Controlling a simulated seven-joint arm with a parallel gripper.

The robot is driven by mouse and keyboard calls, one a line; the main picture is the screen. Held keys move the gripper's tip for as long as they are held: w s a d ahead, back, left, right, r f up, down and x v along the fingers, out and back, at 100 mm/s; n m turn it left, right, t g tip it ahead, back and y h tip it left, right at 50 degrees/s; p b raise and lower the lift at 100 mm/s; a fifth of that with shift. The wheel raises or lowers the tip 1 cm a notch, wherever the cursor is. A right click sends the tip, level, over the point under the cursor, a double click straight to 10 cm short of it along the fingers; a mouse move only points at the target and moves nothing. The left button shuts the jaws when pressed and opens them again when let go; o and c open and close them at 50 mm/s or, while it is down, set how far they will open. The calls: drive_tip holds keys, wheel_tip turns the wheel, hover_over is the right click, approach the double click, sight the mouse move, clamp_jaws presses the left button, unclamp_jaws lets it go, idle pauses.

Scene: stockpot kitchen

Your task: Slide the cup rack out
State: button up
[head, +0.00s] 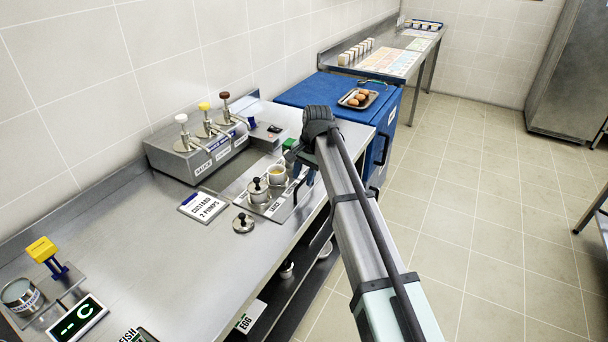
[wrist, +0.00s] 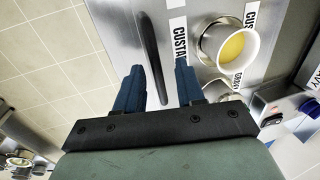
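The cup rack (head: 288,207) is a metal holder set at the counter's front edge, with white labels, one reading CUSTARD in the wrist view. It holds a cup of yellow custard (head: 277,174), which also shows in the wrist view (wrist: 232,47), and a cup under a black-knobbed lid (head: 258,189). A dark bar handle (wrist: 151,50) runs along the rack's front side. My gripper (wrist: 159,66) is open, its two blue fingers on either side of the handle, with gaps showing. In the head view my gripper (head: 304,176) is partly hidden by my arm.
A pump dispenser (head: 200,152) stands behind the rack. A loose lid (head: 243,222) and a custard sign (head: 203,205) lie on the counter. A blue cabinet (head: 320,91) with a tray of eggs (head: 358,98) stands beyond. The floor (head: 465,230) in front is clear.

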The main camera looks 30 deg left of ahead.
drive_tip(key=shift+r, duration=0.1)
wheel_tip(320, 180, up, 13)
drive_tip(key=d, duration=0.2)
drive_tip(key=shift+d+r, duration=0.2)
drive_tip(key=shift+d, duration=0.15)
idle(0.6)
